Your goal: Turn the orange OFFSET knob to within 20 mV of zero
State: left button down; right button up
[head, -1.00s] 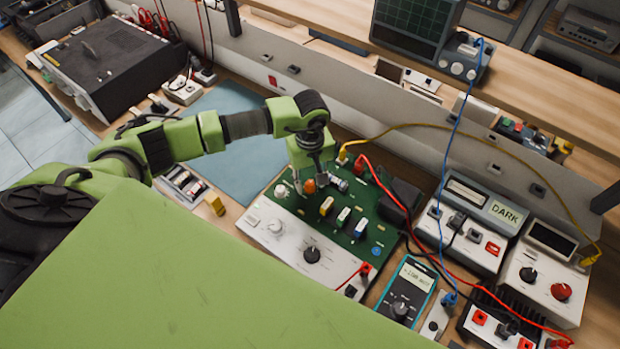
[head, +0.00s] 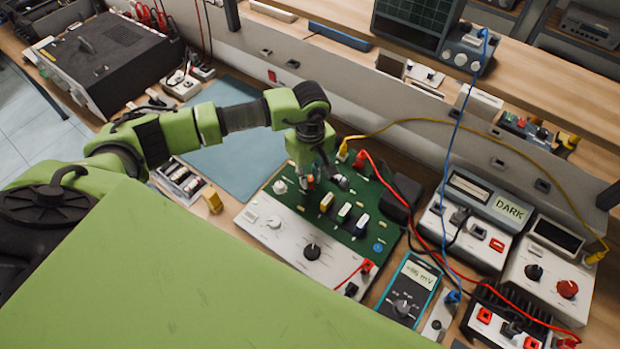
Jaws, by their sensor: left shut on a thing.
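The green circuit board (head: 372,252) stands on the bench with a white front panel. The orange OFFSET knob (head: 309,183) is at its back left, mostly hidden by my left gripper. My left gripper (head: 312,182) reaches down from above and is shut on the orange knob. The handheld meter (head: 405,292) lies to the right of the board. Its small display (head: 420,275) seems to read +86 mV, though the digits are blurred. My right gripper is not in view.
A white knob (head: 279,187) stands just left of the orange one, and several coloured parts stand to its right. Red, yellow and blue leads cross the right side. A black box (head: 402,198) sits behind the board. The blue mat (head: 235,150) is clear.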

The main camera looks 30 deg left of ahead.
aim_at(310, 178)
pick_arm(q)
jog(key=n+b, duration=0.5)
jog(key=n, duration=0.1)
jog(key=shift+f, duration=0.2)
jog(key=shift+r+n+b, duration=0.2)
jog(key=shift+n+b, duration=1.15)
jog(key=shift+n, duration=1.15)
jog(key=c, duration=1.9)
grip_release()
jog(key=shift+r, duration=0.1)
notch_tip(310, 178, up, 12)
jog(key=shift+f, duration=0.1)
